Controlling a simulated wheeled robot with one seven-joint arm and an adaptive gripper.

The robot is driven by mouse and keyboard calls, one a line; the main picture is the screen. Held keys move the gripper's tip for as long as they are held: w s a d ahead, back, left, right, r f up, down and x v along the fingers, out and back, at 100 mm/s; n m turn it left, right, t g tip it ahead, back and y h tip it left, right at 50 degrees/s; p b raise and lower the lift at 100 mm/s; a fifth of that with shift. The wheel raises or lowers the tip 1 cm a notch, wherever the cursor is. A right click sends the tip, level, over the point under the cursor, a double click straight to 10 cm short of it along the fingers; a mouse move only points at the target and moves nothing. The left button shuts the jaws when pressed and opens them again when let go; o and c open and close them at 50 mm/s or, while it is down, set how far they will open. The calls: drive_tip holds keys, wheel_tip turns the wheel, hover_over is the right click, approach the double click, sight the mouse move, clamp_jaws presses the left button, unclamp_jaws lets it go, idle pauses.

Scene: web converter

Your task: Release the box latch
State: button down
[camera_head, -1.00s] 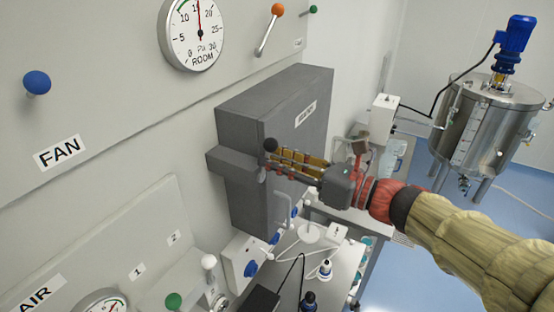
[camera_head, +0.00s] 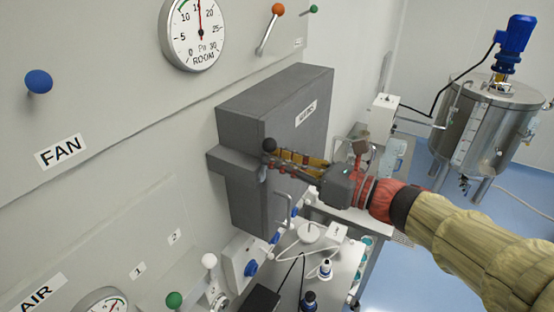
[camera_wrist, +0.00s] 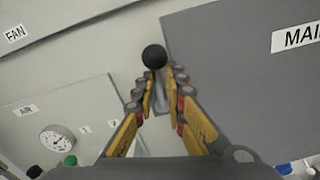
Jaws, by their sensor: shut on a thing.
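The grey box (camera_head: 290,120) is mounted on the wall panel, with a label on its door. Its latch, a lever with a black ball knob (camera_head: 269,145), sits at the box's left side by a grey block (camera_head: 232,165). My gripper (camera_head: 271,160) reaches in from the right and is shut on the latch lever just below the knob. In the wrist view the black knob (camera_wrist: 154,57) stands beyond the fingertips, and the lever passes between the yellow fingers (camera_wrist: 160,92). The fingers hide part of the lever. The box door looks shut.
A door handle (camera_head: 284,208) is on the box's lower front. A FAN knob (camera_head: 38,81), a gauge (camera_head: 195,35) and an orange-tipped lever (camera_head: 270,28) are on the panel. A bench with small items (camera_head: 318,255) lies below. A steel tank (camera_head: 488,125) stands at the right.

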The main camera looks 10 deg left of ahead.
drive_tip(key=n+b, duration=0.1)
drive_tip(key=b, duration=0.1)
drive_tip(key=n+b, duration=0.1)
drive_tip(key=b, duration=0.1)
drive_tip(key=shift+s+a+n+b, duration=0.1)
drive_tip(key=shift+s+n+b, duration=0.2)
drive_tip(key=shift+s+b, duration=0.05)
drive_tip(key=shift+r, duration=0.1)
drive_tip(key=c, duration=2)
unclamp_jaws()
drive_tip(key=shift+s+r, duration=0.1)
drive_tip(key=shift+s, duration=0.1)
drive_tip(key=shift+o, duration=0.2)
